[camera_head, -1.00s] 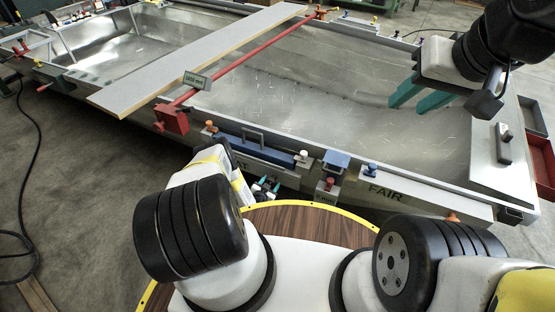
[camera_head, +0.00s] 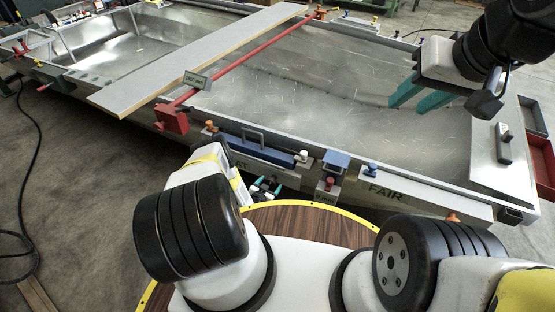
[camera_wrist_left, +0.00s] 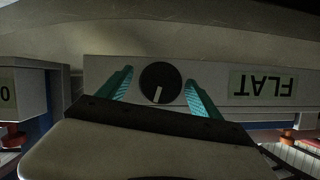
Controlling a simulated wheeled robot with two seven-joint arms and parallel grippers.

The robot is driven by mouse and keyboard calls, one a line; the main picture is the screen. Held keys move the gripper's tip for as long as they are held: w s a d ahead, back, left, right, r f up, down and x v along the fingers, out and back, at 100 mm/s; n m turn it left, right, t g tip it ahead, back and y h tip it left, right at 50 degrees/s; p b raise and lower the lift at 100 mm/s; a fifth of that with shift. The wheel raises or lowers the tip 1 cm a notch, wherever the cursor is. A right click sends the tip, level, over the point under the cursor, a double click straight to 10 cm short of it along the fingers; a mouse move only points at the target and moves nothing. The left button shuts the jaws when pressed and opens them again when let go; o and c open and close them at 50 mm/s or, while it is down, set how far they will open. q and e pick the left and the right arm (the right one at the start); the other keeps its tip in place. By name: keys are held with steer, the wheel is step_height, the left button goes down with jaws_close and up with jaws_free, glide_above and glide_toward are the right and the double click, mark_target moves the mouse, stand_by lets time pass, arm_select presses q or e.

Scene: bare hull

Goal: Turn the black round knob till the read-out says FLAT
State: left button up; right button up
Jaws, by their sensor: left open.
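The black round knob (camera_wrist_left: 158,92) sits on a pale panel in the left wrist view, its white pointer mark toward the lower side of the picture. The read-out (camera_wrist_left: 263,86) to its right says FLAT, upside down in that view. In the head view the read-out (camera_head: 241,164) is partly covered by my left arm and only its last letters show. My left gripper (camera_wrist_left: 159,78) is open, one teal finger on each side of the knob, with a gap to it; it also shows in the head view (camera_head: 266,186). My right gripper (camera_head: 408,104) is open and empty above the hull.
The bare metal hull (camera_head: 300,92) fills the view. A red bar (camera_head: 240,60) and a grey plank (camera_head: 190,62) cross it. A second panel (camera_head: 400,194) at right reads FAIR. A blue block (camera_head: 334,161) stands between the panels.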

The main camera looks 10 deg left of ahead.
arm_select(q)
steer(key=v, duration=0.6)
steer(key=shift+s+r, duration=0.2)
steer(key=shift+s, duration=0.15)
steer(key=shift+a, duration=0.1)
